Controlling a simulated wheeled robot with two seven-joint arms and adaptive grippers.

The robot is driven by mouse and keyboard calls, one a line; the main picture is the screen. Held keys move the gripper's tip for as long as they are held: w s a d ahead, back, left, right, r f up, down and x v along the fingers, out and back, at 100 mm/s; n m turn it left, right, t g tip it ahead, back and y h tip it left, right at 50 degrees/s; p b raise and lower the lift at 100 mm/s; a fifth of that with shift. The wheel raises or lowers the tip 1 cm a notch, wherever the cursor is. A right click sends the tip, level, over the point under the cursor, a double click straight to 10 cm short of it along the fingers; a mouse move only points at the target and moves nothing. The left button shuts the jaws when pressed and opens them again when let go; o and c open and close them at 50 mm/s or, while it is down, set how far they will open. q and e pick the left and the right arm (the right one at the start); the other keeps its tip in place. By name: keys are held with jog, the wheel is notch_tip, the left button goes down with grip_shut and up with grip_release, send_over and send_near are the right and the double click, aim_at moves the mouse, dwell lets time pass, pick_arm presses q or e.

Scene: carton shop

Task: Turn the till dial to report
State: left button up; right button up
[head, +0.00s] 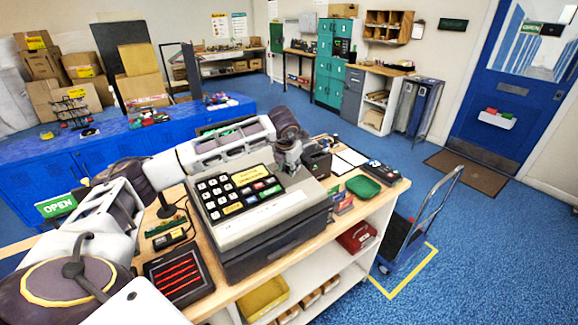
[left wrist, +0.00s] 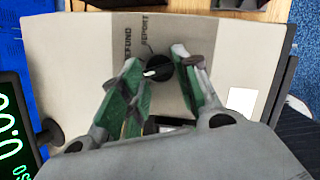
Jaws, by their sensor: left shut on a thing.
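The till (head: 262,222) is a grey and beige register with a dark drawer base, standing on the wooden counter. My left arm reaches across behind its keypad, and my left gripper (head: 290,166) is down at the till's top right. In the left wrist view, the till dial (left wrist: 157,70) is a black round knob with a white pointer mark. The words REFUND and REPORT are printed beside it, REPORT nearer. The pointer mark points left in that view, not clearly at REPORT. The green-padded fingers of the left gripper (left wrist: 158,76) are shut on the dial. My right gripper is not in view.
A green tray (head: 363,187), a clipboard (head: 348,160) and a card terminal (head: 381,169) lie right of the till. A dark display with red lines (head: 178,273) stands to its left. A hand truck (head: 412,232) stands on the floor at right.

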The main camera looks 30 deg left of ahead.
pick_arm(q)
jog(key=shift+m+b, duration=0.35)
jog(key=shift+m, duration=0.25)
jog(key=shift+a+m+h+b, duration=0.15)
jog(key=shift+m+h+b, duration=0.3)
jog(key=shift+m, duration=0.65)
jog(key=m, duration=0.2)
jog(key=m+h, duration=0.1)
jog(key=shift+w+a+r+m+g, duration=0.15)
jog(key=shift+m+g, duration=0.25)
jog(key=m, duration=0.2)
jog(key=m+g+h, duration=0.1)
jog(key=shift+w+a+m, duration=0.15)
jog(key=shift+m, duration=0.25)
jog(key=m+p, duration=0.1)
jog(key=m, duration=0.2)
jog(key=shift+w+r+g, duration=0.1)
jog(key=shift+w+g, duration=0.05)
jog(key=shift+g, duration=0.25)
jog(key=shift+a+m, duration=0.1)
jog(key=shift+m, duration=0.7)
jog(key=shift+g+h+p, duration=0.25)
jog(key=shift+g+p, duration=0.05)
